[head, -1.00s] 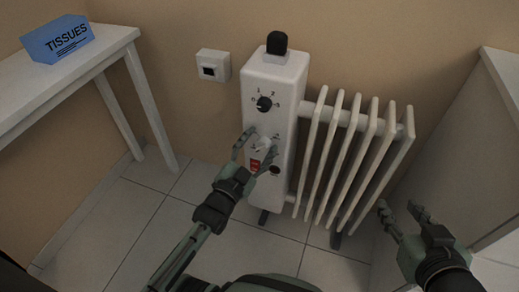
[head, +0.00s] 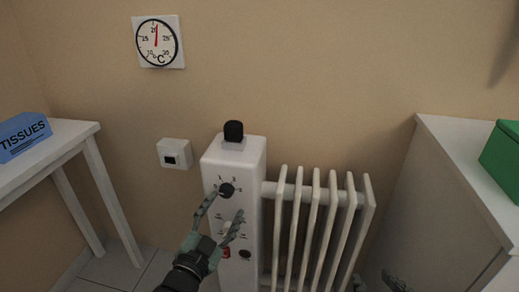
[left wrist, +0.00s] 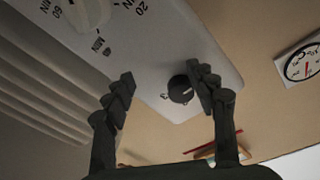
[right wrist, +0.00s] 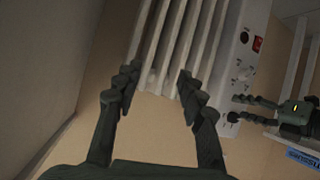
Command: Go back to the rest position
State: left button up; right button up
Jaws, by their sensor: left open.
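My left gripper (head: 226,204) is open in front of the white heater's control panel (head: 252,190), its fingers spread below and beside the black upper knob (head: 226,189). In the left wrist view the open left gripper (left wrist: 162,72) holds nothing; the black knob (left wrist: 180,90) shows near its right finger, and I cannot tell whether they touch. A white dial (left wrist: 88,12) shows at the top there. My right gripper (right wrist: 158,72) is open and empty in the right wrist view, with the radiator fins (right wrist: 178,40) beyond it. In the head view only a dark bit of it shows at the bottom right.
A white table (head: 75,140) with a blue tissue box (head: 24,136) stands left. A white cabinet (head: 440,170) with a green box (head: 503,160) stands right. A thermometer (head: 158,42) and a wall switch (head: 175,154) are on the wall.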

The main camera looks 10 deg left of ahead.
pick_arm(q)
jog(key=s+a+f+n+g+y+p, duration=0.2)
jog(key=s+a+f+n+g+p, duration=0.15)
jog(key=s+f+g, duration=0.5)
jog(key=s+a+f+n+g+y+p, duration=0.1)
jog(key=s+a+f+g+p, duration=0.1)
jog(key=s, duration=0.6)
jog(key=s+a+f+n+g+y+p, duration=0.1)
jog(key=s+a+f+n+g+p, duration=0.1)
jog(key=s+a+f+g, duration=0.2)
jog(key=s+f, duration=0.2)
jog(key=s, duration=0.2)
jog(key=shift+s+a+f+g, duration=0.25)
jog(key=shift+s+g, duration=0.1)
pick_arm(e)
jog(key=s+d+f+g+h, duration=0.1)
jog(key=s+d+f+g, duration=0.2)
jog(key=f, duration=0.3)
jog(key=s+d+f+m+g+h, duration=0.1)
jog(key=s+d+f+g, duration=0.2)
jog(key=s+d+f, duration=0.1)
jog(key=s+d+f+g+h, duration=0.1)
jog(key=s+d+f+g, duration=0.2)
jog(key=f, duration=0.4)
jog(key=shift+s+d+f, duration=0.15)
jog(key=shift+d+f, duration=0.2)
jog(key=shift+d, duration=0.2)
